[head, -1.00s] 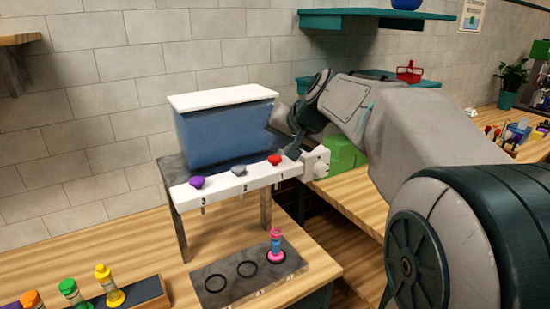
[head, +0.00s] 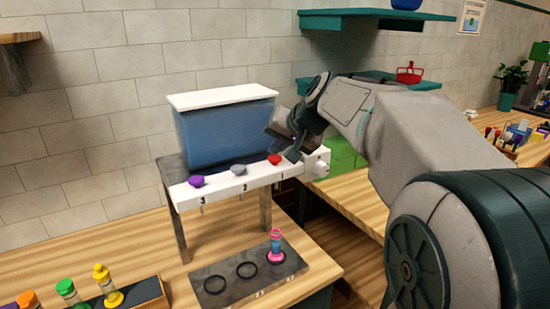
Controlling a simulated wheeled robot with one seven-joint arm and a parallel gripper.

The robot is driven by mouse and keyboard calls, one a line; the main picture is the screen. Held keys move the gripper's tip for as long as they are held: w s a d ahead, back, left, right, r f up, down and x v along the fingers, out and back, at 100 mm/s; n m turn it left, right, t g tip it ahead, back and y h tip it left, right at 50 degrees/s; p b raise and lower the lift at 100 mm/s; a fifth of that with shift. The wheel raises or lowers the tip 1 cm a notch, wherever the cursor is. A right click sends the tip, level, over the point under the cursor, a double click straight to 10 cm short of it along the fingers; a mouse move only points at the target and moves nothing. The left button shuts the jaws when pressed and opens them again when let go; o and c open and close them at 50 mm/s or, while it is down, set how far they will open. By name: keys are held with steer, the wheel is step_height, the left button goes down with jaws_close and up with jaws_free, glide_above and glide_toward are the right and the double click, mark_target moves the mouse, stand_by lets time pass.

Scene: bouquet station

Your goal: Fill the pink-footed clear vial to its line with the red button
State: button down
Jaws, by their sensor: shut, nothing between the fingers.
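The pink-footed clear vial (head: 276,244) stands upright in the ring marked 1 on the dark plate, under the right end of the dispenser bar. It shows pink and blue bands, but its line and liquid level are too small to read. The red button (head: 275,159) sits on top of the white bar (head: 226,187), above the vial at position 1. My gripper (head: 292,153) is shut and empty, just right of and close to the red button. I cannot tell whether it touches the button.
A blue tank (head: 226,134) with a white lid stands behind the bar. Grey (head: 238,170) and purple (head: 196,181) buttons sit left of the red one. Rings 2 and 3 on the plate (head: 217,272) are empty. A dark rack (head: 147,291) with colored vials is front left.

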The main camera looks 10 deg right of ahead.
mark_target(277, 159)
steer(key=shift+f+b, duration=0.55)
steer(key=shift+f, duration=0.05)
stand_by(0.4)
steer(key=shift+r, duration=0.1)
steer(key=shift+r+p, duration=0.7)
steer(key=shift+r, duration=0.25)
step_height(277, 159, up, 5)
steer(key=p, duration=0.3)
steer(key=shift+p, duration=0.4)
stand_by(1.2)
steer(key=s+f+n+g+h, duration=0.2)
steer(key=s+f, duration=0.7)
steer(key=s, duration=0.4)
steer(key=s+f+n+g+h, duration=0.1)
steer(key=s+f+n+g, duration=0.1)
steer(key=s+f, duration=0.8)
steer(key=s, duration=0.4)
steer(key=shift+a+g+h, duration=0.2)
steer(key=shift+g+h, duration=0.1)
steer(key=shift+h, duration=0.1)
